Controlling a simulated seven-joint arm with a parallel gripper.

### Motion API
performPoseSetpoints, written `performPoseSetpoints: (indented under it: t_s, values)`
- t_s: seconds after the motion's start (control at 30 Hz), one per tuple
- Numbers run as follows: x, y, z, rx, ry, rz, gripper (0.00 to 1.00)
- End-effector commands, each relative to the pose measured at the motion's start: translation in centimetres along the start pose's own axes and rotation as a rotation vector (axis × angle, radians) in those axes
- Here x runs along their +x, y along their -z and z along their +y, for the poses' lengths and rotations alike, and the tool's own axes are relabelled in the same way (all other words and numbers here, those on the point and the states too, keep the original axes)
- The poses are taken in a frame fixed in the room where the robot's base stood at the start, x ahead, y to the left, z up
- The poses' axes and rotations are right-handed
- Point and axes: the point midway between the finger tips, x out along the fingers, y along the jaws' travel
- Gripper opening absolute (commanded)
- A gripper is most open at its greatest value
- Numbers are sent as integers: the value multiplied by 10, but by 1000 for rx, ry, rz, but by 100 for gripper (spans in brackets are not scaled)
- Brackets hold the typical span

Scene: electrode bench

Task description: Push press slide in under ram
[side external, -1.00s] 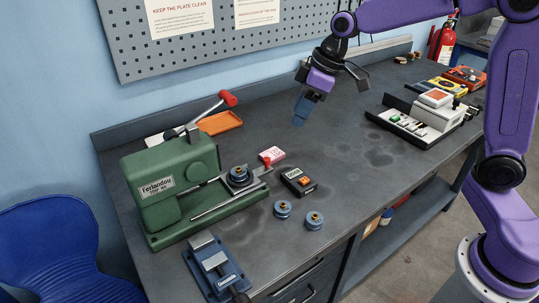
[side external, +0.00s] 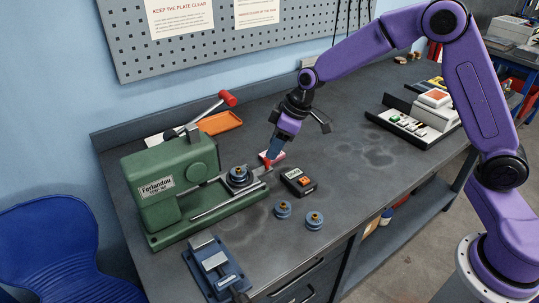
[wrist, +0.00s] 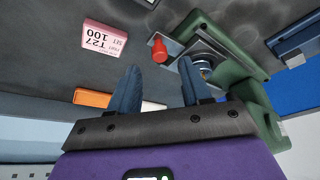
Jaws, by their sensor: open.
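The green press (side external: 168,178) stands at the left of the bench. Its slide (side external: 228,190) is drawn out to the right of the press body, carrying a round blue-and-brass part (side external: 239,174). A red knob (side external: 266,161) stands at the slide's outer end and also shows in the wrist view (wrist: 158,47). My gripper (side external: 272,152) is just above and beside the red knob; contact cannot be told. In the wrist view my blue fingers (wrist: 158,82) are apart with nothing between them, and the knob lies beyond their tips. The ram's underside is hidden by the press body.
A pink-and-white box (wrist: 103,40) lies close by the gripper.

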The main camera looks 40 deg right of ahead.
Motion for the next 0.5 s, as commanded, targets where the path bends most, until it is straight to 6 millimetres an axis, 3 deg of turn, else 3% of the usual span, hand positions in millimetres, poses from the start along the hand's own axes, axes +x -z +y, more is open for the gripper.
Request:
performPoseSetpoints:
  t_s: [0.2,0.5]
  values:
    - [30,0,0,3,1,-1,48]
    - [44,0,0,1,0,1,48]
